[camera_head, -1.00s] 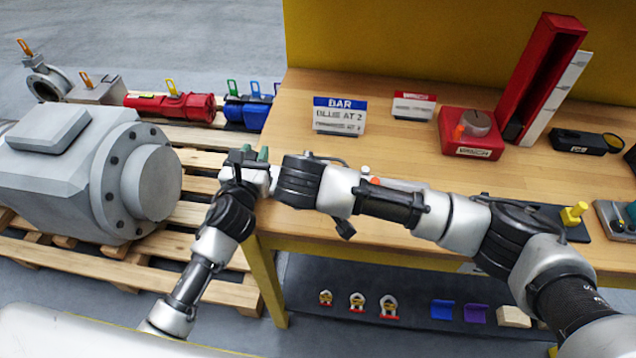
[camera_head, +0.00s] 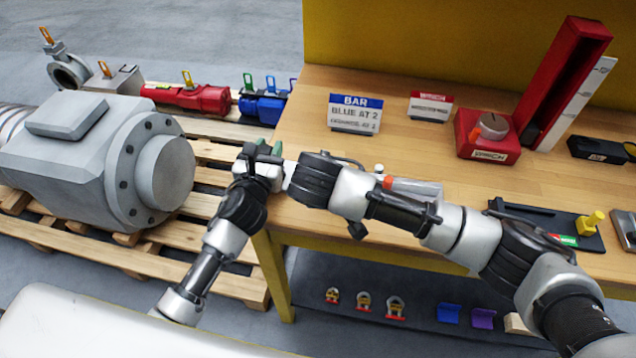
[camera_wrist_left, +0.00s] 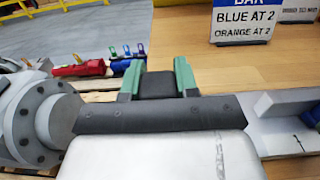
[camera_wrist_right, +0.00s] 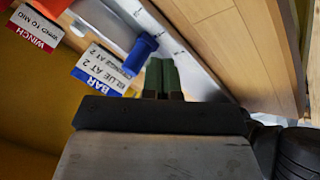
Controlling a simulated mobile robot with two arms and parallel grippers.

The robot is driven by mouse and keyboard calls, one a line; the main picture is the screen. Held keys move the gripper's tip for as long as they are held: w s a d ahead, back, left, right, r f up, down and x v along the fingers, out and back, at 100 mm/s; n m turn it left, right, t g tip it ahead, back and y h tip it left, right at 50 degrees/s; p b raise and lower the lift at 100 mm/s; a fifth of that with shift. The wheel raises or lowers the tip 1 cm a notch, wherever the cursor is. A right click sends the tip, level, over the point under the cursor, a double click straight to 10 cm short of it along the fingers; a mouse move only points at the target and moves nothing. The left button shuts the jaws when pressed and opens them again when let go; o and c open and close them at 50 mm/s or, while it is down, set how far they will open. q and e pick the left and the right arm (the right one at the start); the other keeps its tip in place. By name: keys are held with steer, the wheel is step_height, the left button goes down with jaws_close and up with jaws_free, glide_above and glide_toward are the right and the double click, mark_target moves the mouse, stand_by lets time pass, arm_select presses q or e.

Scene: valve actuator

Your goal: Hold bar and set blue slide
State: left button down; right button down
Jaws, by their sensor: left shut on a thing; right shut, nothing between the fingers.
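My left gripper (camera_head: 262,152) is at the left front corner of the workbench. In the left wrist view its green fingers (camera_wrist_left: 160,78) are shut on a dark piece, apparently the bar's end. A pale grey bar (camera_wrist_left: 290,120) with tick marks shows right beside it. In the right wrist view the bar (camera_wrist_right: 185,52) runs diagonally with a blue slide (camera_wrist_right: 141,52) and an orange slide (camera_wrist_right: 112,12) on it. My right gripper (camera_wrist_right: 162,72) is shut and empty, its tips close beside the blue slide; contact is unclear. In the head view my right arm hides most of the bar.
A sign (camera_head: 355,113) reads BAR, BLUE AT 2. A red winch box (camera_head: 487,135), a tall red channel (camera_head: 565,80) and a black plate with a yellow knob (camera_head: 560,228) stand on the workbench (camera_head: 430,140). A grey motor (camera_head: 90,160) lies on pallets at left.

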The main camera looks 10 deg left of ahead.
arm_select(q)
steer(key=shift+f, duration=0.1)
arm_select(e)
steer(key=s+a, duration=0.1)
steer(key=s+a+r, duration=0.1)
steer(key=s, duration=0.1)
steer(key=shift+a, duration=0.15)
arm_select(q)
steer(key=c, duration=0.8)
jaws_free()
arm_select(e)
steer(key=v, duration=0.8)
steer(key=shift+r, duration=0.3)
steer(key=shift+s, duration=0.15)
